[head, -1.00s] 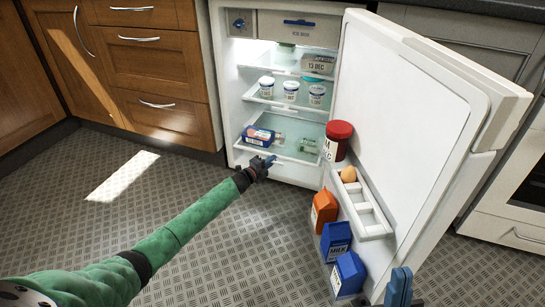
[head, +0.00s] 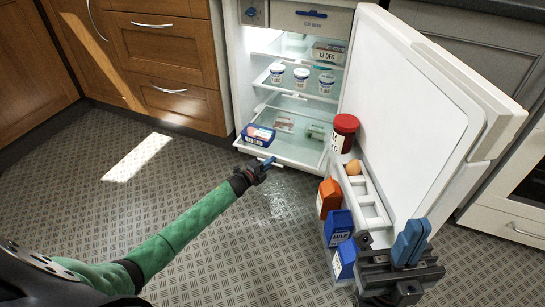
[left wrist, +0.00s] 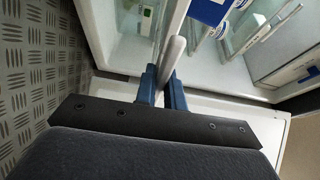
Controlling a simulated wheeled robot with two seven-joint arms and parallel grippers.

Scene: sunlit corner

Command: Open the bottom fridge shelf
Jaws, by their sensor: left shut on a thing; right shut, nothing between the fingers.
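The white fridge (head: 232,75) stands with its door (head: 415,110) swung open to the right. Its bottom shelf (head: 296,152) is a clear pane with a pale front edge, carrying a blue tub (head: 258,134) and flat packs (head: 285,123). My left gripper (head: 266,164) is at the shelf's front edge. In the left wrist view its blue fingers (left wrist: 161,85) are shut on a thin, pale upright part of the shelf front (left wrist: 172,60). My right gripper (head: 410,243) is shut and empty, in front of the door's lower part.
Door racks hold a red-lidded jar (head: 344,130), an egg (head: 353,167), an orange carton (head: 329,197) and blue cartons (head: 338,227). White pots (head: 301,77) stand on the shelf above. Wooden drawers (head: 172,65) are left of the fridge. The floor (head: 190,180) in front is clear.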

